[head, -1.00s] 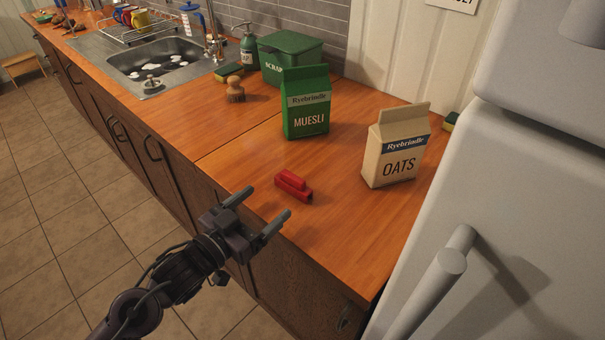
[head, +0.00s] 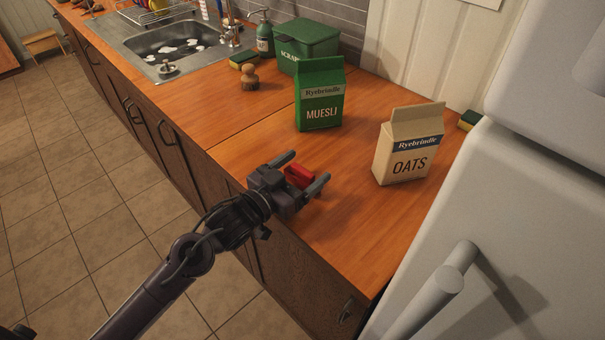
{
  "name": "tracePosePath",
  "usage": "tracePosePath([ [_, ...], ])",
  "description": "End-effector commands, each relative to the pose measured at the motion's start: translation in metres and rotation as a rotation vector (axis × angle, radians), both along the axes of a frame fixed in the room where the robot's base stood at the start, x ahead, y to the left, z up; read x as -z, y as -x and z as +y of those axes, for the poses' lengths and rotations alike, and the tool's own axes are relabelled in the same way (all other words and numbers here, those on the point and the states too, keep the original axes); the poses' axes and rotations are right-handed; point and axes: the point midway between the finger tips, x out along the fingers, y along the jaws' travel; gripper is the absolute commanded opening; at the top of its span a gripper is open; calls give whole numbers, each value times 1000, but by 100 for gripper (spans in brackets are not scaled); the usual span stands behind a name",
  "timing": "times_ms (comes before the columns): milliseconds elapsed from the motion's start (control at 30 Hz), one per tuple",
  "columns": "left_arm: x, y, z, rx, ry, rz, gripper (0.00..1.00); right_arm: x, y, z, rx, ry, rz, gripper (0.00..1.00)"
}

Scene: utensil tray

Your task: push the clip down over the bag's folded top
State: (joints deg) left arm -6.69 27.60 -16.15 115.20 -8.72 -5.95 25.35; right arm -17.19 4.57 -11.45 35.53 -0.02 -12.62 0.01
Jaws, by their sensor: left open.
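The red clip (head: 298,176) lies on the wooden counter near its front edge. My left gripper (head: 307,168) is open, with its two fingers on either side of the clip; whether they touch it I cannot tell. Part of the clip is hidden by the gripper. Two bags stand upright behind it: a green muesli bag (head: 320,100) and a beige oats bag (head: 407,150) further right. Both tops rise to a narrow upright edge with no clip on it. My right gripper is not in view.
A green scrap bin (head: 306,46), a soap bottle (head: 265,38), a brush (head: 249,76) and a sponge (head: 243,60) stand behind left, near the sink (head: 180,45). A white fridge (head: 500,220) bounds the right. The counter between clip and bags is clear.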

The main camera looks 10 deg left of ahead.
Motion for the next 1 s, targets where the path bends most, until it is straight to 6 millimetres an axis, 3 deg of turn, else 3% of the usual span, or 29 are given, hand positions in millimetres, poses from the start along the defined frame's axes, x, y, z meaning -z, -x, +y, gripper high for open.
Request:
tracePosePath([
  [267, 0, -1, -1, 0, -1, -1, 77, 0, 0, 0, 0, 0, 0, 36],
  [600, 0, -1, -1, 0, -1, -1, 33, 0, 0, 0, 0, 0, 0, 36],
  [1000, -7, -2, -1, 0, 0, -1, 32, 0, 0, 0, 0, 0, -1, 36],
])
